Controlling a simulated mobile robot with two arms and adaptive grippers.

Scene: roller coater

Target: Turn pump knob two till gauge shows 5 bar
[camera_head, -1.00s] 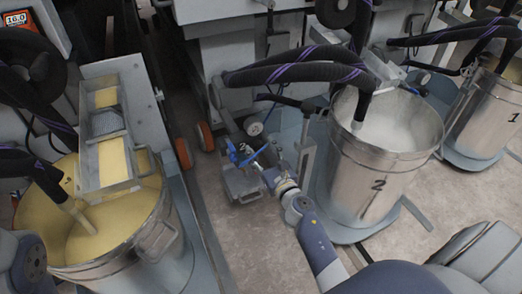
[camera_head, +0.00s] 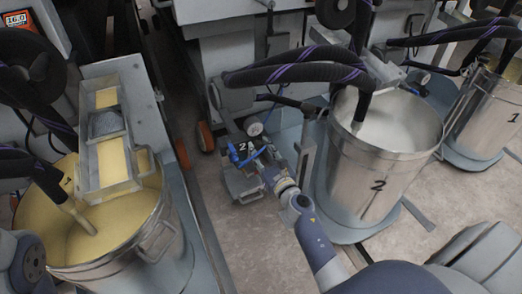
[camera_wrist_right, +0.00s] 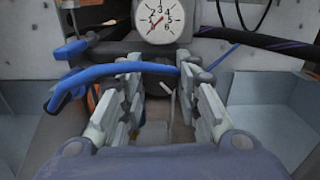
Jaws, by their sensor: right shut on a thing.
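The pump marked 2 (camera_head: 241,186) stands low on the floor left of drum 2. Its round white gauge (camera_head: 254,129) also shows at the top of the right wrist view (camera_wrist_right: 158,18). The red needle there points down-left, near the low end of the scale; its exact value is hard to read. My right gripper (camera_head: 255,159) reaches the pump from the lower right. My left gripper is out of view.
Steel drum 2 (camera_head: 372,180) with white contents stands close right of my right arm. Drum 1 (camera_head: 488,112) is farther right. A drum of yellow liquid (camera_head: 150,225) is at left. Black hoses (camera_head: 295,72) hang above the pump. Bare floor lies in front of it.

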